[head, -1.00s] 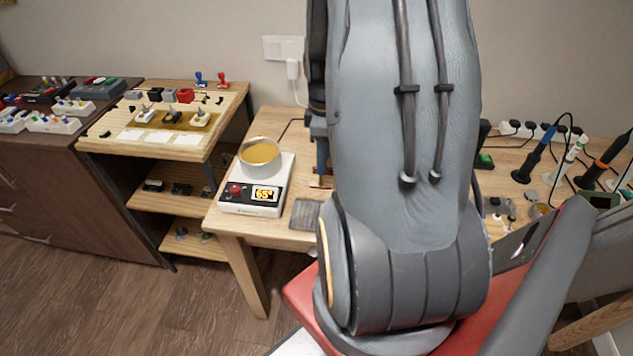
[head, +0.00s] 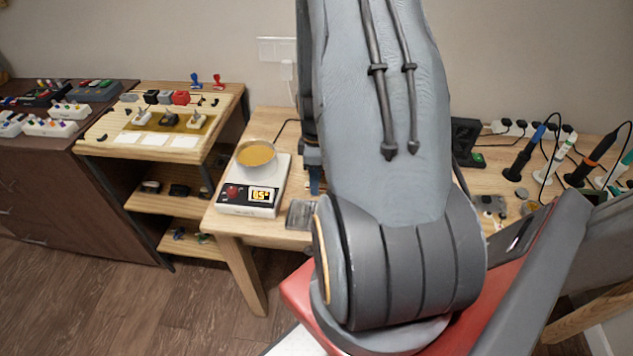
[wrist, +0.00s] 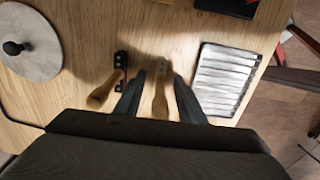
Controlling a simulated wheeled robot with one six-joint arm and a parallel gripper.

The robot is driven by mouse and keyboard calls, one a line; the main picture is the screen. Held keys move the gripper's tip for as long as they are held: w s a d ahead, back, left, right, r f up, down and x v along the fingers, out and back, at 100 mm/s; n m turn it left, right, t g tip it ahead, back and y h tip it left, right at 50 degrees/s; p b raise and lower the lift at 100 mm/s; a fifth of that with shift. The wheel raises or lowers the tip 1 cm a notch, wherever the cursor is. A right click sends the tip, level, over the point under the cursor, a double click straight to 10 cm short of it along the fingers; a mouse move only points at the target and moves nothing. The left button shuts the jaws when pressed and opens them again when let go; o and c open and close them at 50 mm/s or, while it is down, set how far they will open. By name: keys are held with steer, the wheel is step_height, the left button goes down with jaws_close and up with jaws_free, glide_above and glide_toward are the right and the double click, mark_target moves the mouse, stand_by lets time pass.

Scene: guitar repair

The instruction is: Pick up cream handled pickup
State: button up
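The cream handled pickup (wrist: 160,97) lies on the wooden table in the wrist view, its light handle pointing towards me and its small cream head at the far end. My gripper (wrist: 159,82) is open, with one dark finger on each side of this handle. Gaps show between handle and fingers; I cannot tell their height above the table. A black pickup with a similar handle (wrist: 101,97) lies just left of the left finger. In the head view my arm hides both pickups and most of the gripper.
A ridged metal tray (wrist: 225,78) lies right of the gripper, and a round pale lid with a black knob (wrist: 28,42) lies at the far left. In the head view a hot plate (head: 253,197) carries a pot of yellow liquid (head: 257,155). Soldering irons (head: 585,165) stand at the right.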

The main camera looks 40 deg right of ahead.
steer(key=shift+c, duration=0.2)
jaws_close()
